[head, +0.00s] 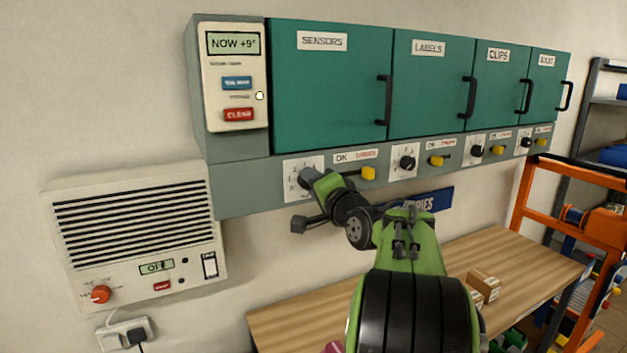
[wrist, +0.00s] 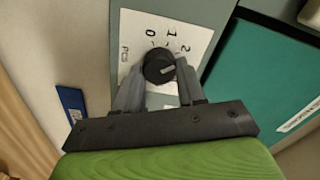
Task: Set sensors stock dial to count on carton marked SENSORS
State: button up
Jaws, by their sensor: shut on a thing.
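The sensors stock dial sits on a white scale plate (head: 291,184) under the teal SENSORS door (head: 325,75). In the wrist view its black knob (wrist: 158,68) stands between the two grey fingers of my gripper (wrist: 160,78), which is shut on it. The digits 0, 1 and 2 show on the plate (wrist: 150,22); the fingers cover others. The knob's white mark points right, near the side of the 2; its exact setting is unclear. In the head view my gripper (head: 309,178) hides the knob. Cartons (head: 483,284) lie on the bench; their marks are too small to read.
More dials, such as the LABELS dial (head: 406,162), and yellow levers (head: 368,173) line the strip to the right. A control panel (head: 237,85) reads "NOW +9°". A vented heater-like unit (head: 138,235) hangs lower left. The wooden bench (head: 300,325) lies below.

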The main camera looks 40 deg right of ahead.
jog(key=shift+f+m+p, duration=0.2)
jog(key=shift+m+p, duration=4.3)
jog(key=shift+m, duration=3.4)
jog(key=o, duration=1.1)
jog(key=shift+c, duration=0.2)
